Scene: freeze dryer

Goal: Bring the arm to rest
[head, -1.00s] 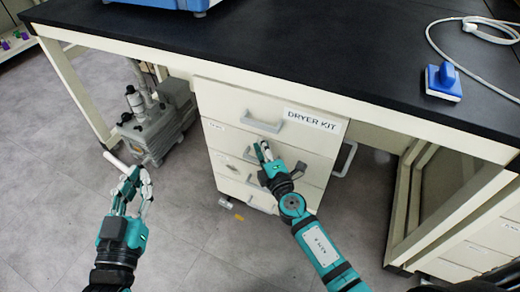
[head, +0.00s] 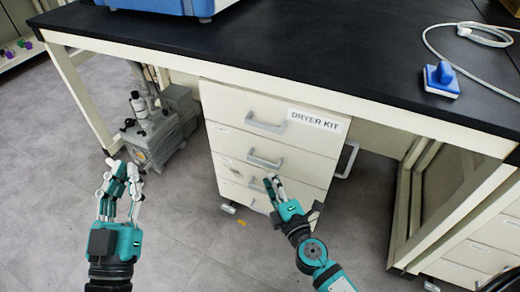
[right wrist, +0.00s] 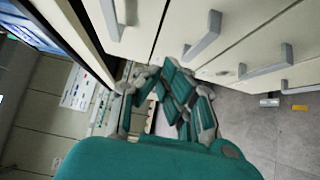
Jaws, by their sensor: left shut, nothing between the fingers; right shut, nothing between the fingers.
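My right gripper (head: 271,185) is shut and empty, in front of the lower drawers of the white drawer cabinet (head: 318,165). It also shows in the right wrist view (right wrist: 172,75), with its fingers folded together and drawer handles beyond them. My left gripper (head: 118,172) is shut and empty, over the floor to the left of the cabinet. Its fingers point up toward the pump. The cabinet bears a DRYER KIT label (head: 314,119), and its drawers look closed.
A black-topped bench (head: 300,50) spans the back. A grey pump (head: 160,125) stands on the floor under the bench at left. The floor in front is open.

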